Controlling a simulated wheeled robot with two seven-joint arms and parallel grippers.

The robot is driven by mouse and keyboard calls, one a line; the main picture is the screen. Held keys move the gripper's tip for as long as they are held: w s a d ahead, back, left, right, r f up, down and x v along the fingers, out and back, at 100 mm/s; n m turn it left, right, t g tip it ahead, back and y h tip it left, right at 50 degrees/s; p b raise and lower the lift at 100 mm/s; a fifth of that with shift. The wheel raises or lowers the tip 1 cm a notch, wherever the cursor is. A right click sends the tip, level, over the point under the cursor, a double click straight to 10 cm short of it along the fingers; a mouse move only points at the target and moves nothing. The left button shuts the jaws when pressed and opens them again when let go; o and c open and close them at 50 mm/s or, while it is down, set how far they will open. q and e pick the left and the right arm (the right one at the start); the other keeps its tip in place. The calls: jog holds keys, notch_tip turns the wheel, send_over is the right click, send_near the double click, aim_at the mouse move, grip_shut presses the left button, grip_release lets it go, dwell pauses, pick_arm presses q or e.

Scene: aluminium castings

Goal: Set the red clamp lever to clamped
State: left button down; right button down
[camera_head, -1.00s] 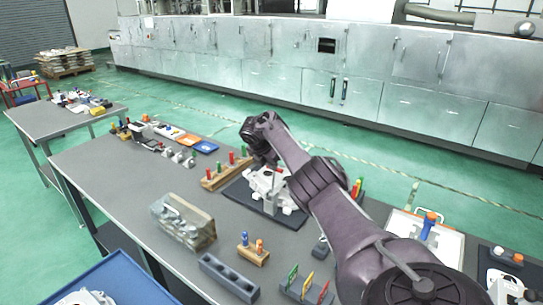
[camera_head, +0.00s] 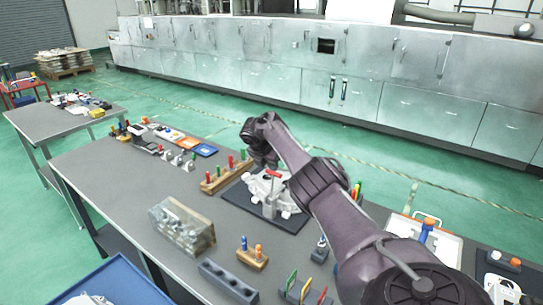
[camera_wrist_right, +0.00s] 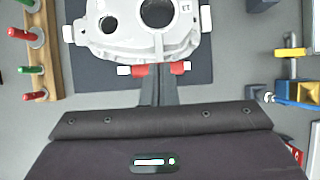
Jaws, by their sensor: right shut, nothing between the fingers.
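The red clamp lever (camera_head: 273,174) lies roughly level above the white aluminium casting (camera_head: 285,196) in the head view. In the right wrist view the lever shows as a red bar (camera_wrist_right: 178,68) running crosswise, its middle covered by my fingers. My right gripper (camera_head: 265,160) is over the fixture, just behind the lever. In the right wrist view its fingers (camera_wrist_right: 157,75) are shut and empty, overlapping the lever; I cannot tell whether they touch it. The casting (camera_wrist_right: 125,45) also shows there with its round bores. My left gripper is out of view.
The casting sits on a dark plate (camera_head: 236,196). A wooden block with red and green pegs (camera_head: 215,181) stands close on the left. A clear bin (camera_head: 172,238), a small peg block (camera_head: 252,259) and a grey holed block (camera_head: 228,282) stand nearer. The left tabletop has free room.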

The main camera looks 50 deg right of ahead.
notch_tip(320, 180, up, 9)
jog(key=a+p, duration=0.1)
jog(key=p, duration=0.5)
jog(key=shift+f, duration=0.15)
jog(key=shift+f, duration=0.1)
jog(key=shift+w, duration=0.1)
